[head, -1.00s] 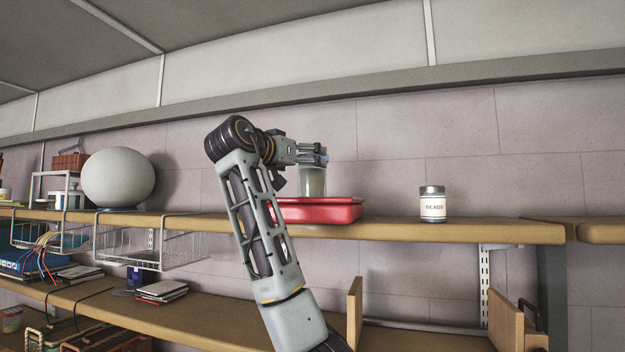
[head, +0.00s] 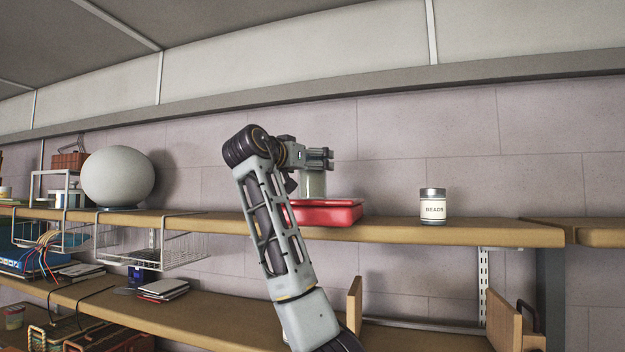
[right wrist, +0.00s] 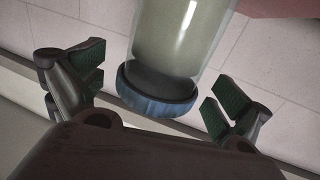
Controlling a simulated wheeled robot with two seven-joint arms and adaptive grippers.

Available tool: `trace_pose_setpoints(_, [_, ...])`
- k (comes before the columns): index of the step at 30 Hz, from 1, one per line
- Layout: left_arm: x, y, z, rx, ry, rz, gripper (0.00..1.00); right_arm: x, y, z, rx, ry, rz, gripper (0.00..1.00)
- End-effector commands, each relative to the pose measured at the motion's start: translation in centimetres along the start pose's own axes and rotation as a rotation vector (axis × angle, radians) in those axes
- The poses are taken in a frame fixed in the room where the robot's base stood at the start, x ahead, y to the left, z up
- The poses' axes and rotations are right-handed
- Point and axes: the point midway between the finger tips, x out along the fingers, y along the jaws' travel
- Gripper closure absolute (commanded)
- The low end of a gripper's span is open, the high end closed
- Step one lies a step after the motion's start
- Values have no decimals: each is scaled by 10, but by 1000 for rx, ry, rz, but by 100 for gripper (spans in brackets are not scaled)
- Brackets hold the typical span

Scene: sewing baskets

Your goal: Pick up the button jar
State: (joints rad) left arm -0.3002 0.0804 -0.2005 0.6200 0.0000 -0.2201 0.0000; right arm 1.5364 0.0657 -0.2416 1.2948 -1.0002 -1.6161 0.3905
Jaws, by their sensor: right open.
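A clear glass jar with a blue lid, which I take to be the button jar (head: 314,184), stands on or just behind a red case (head: 328,212) on the upper shelf. No label on it can be read. My right gripper (head: 322,158) is at the jar's top and hides the lid in the head view. In the right wrist view the jar (right wrist: 178,35) shows its pale contents and blue lid between the open fingers of the gripper (right wrist: 155,75). A gap shows on each side of the lid. My left gripper is not in view.
A white-labelled beads jar (head: 433,205) stands on the upper shelf (head: 480,232) to the right, with clear shelf around it. A large pale egg-shaped object (head: 118,177) and wire baskets (head: 150,250) are at the left. A wall stands close behind.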

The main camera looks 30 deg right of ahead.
Motion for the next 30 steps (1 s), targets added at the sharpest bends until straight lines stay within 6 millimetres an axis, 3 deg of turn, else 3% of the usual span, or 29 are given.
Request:
trace_pose_setpoints(6, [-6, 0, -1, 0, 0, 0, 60, 14, 0, 0, -2, -1, 0, 0])
trace_pose_setpoints(21, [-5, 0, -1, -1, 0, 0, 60, 14, 0, 1, -1, -1, 0, 1])
trace_pose_setpoints(30, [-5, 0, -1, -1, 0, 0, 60, 14, 0, 1, -1, -1, 0, 40])
